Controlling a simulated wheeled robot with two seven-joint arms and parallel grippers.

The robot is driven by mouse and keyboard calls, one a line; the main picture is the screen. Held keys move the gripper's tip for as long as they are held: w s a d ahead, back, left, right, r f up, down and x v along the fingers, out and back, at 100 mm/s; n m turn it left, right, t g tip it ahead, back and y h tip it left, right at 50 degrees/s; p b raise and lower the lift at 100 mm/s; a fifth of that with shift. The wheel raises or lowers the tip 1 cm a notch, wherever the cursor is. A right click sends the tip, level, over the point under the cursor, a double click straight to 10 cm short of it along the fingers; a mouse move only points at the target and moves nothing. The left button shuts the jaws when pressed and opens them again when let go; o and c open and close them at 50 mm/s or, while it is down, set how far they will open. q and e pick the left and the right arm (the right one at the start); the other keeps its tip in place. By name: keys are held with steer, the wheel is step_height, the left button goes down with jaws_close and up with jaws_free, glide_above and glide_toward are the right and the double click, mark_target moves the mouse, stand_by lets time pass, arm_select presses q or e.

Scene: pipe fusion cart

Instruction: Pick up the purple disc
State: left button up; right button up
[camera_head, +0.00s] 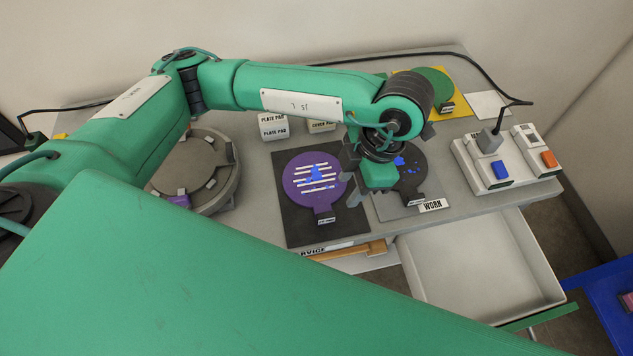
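The purple disc (305,186) lies flat on a black square mat (287,233) at the middle of the bench. It has pale slots, blue specks and a dark tab with a small label at its front. My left gripper (353,182) hangs fingers-down just right of the disc, over the gap toward the dark WORN disc (411,177). Its grey fingers look apart with nothing seen between them. They overlap the disc's right edge in the picture; I cannot tell whether they touch it. My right gripper is not in view.
A grey round fixture (222,195) stands left. A green disc (431,84) lies on a yellow mat at the back. White boxes with blue and orange switches (500,169) stand right. An open white drawer (480,268) juts out in front.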

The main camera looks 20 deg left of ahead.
arm_select(q)
glide_above(327, 214)
steer(key=w+d, duration=0.1)
steer(key=d, duration=0.1)
step_height(327, 214, down, 6)
steer(key=shift+w+r+p, duration=0.15)
steer(key=shift+r+p, duration=0.1)
steer(key=shift+p, duration=0.2)
steer(key=shift+a+f+p, duration=0.2)
steer(key=shift+f+p, duration=0.15)
steer(key=shift+f, duration=0.05)
steer(key=f+p, duration=0.1)
steer(key=s+a+f, duration=0.1)
steer(key=f, duration=0.1)
steer(key=shift+s+a+f+p, duration=0.1)
steer(key=shift+s+a+p, duration=0.1)
steer(key=shift+p, duration=0.15)
steer(key=shift+f, duration=0.5)
steer(key=shift+w, duration=0.1)
jaws_close()
